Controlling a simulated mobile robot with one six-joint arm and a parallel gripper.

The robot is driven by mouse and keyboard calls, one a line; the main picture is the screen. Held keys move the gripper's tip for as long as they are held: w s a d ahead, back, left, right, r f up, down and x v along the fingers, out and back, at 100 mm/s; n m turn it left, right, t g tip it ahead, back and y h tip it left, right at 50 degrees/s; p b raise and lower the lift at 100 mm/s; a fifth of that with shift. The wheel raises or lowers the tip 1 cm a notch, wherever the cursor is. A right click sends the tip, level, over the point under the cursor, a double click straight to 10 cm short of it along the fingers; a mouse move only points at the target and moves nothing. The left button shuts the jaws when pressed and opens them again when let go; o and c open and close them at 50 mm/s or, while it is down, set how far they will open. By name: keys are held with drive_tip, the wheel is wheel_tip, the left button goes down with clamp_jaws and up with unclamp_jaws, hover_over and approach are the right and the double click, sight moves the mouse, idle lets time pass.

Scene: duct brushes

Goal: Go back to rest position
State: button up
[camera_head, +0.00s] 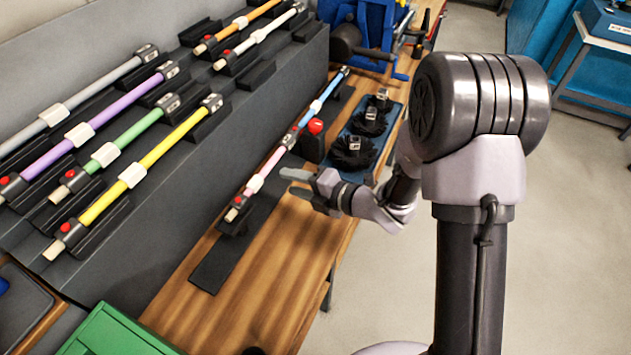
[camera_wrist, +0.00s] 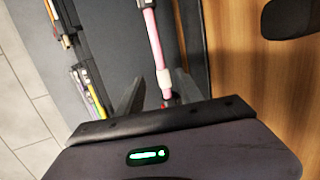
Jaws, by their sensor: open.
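My gripper (camera_head: 297,183) is open and empty in the head view, above the wooden bench and just right of the pink rod (camera_head: 271,164). In the wrist view the pink rod (camera_wrist: 152,40) and its white collar (camera_wrist: 166,82) show between the two dark fingers; the fingers do not close on it. The pink rod lies in line with a light blue rod (camera_head: 325,95), the two meeting end to end near a red button. They rest on black holders on a dark strip (camera_head: 222,262).
A sloped grey rack at left holds grey (camera_head: 95,98), purple (camera_head: 116,106), green (camera_head: 125,138) and yellow (camera_head: 156,154) rods. Dark round brushes (camera_head: 352,154) sit in a blue tray beyond my gripper. A blue machine (camera_head: 375,25) stands behind. Floor at right is open.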

drive_tip(key=s+d+r+m+t+h+p, duration=0.1)
drive_tip(key=d+r+m+t+h, duration=0.1)
drive_tip(key=d+r+m+h, duration=0.6)
drive_tip(key=s+d+r+m+t+h, duration=0.1)
drive_tip(key=d+r+m+h, duration=0.2)
drive_tip(key=d+r+m, duration=0.9)
drive_tip(key=s+a+m+g+y, duration=0.1)
drive_tip(key=s+m+g, duration=0.3)
drive_tip(key=s+m, duration=1)
drive_tip(key=s+a, duration=0.1)
drive_tip(key=s, duration=0.7)
drive_tip(key=shift+a+m+g, duration=0.2)
drive_tip(key=shift+m+g, duration=0.1)
